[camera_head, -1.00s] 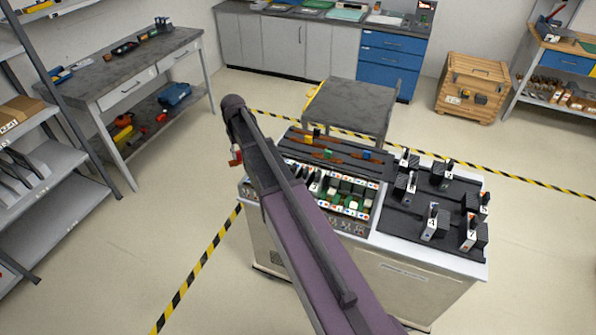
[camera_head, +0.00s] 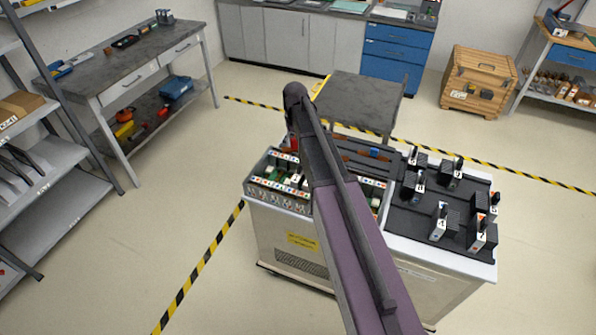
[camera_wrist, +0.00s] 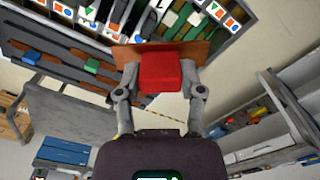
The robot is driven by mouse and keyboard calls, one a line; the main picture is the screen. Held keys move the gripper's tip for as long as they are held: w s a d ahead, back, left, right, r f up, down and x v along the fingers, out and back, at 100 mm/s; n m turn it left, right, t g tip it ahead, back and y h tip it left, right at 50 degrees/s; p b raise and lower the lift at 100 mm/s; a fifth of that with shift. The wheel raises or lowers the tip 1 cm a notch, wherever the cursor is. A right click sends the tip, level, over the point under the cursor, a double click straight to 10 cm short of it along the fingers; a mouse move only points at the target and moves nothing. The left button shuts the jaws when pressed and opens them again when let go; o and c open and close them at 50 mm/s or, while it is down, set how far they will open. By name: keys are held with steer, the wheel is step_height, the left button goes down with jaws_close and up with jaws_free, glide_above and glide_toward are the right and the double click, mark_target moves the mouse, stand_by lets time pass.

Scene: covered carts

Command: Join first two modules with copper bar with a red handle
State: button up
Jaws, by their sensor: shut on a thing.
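My gripper (camera_wrist: 160,88) is shut on the red handle (camera_wrist: 160,72) of a copper bar (camera_wrist: 196,52) in the wrist view. The bar sticks out on both sides of the fingers. The red handle also shows in the head view (camera_head: 292,144), just left of my arm's end, above the back of the module box (camera_head: 270,197). Modules (camera_wrist: 120,12) with coloured shape labels stand in rows in the box, beyond the bar in the wrist view. I cannot tell the height of the bar above them. My arm hides the middle of the box in the head view.
A dark rack behind the box holds other bars, with a blue handle (camera_wrist: 32,57) and a green handle (camera_wrist: 92,66). A black tray (camera_head: 420,222) with several numbered white modules is on the right of the cart. A grey table (camera_head: 362,98) stands behind.

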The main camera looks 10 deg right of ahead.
steer(key=shift+s+a, duration=0.1)
steer(key=shift+s, duration=0.05)
steer(key=shift+s+a+f+m+b, duration=0.15)
steer(key=shift+s+f+m+b, duration=0.15)
steer(key=shift+s+f+b, duration=0.1)
steer(key=s+a+f+m+b, duration=0.1)
steer(key=s+f+m+b, duration=0.4)
steer(key=s+m, duration=0.1)
steer(key=shift+s+a+f+m+b, duration=0.3)
steer(key=shift+s+f+b, duration=0.05)
steer(key=shift+s, duration=0.25)
steer(key=shift+f, duration=0.25)
steer(key=shift+f+b, duration=4.55)
steer(key=shift+b, duration=0.25)
steer(key=shift+f, duration=0.2)
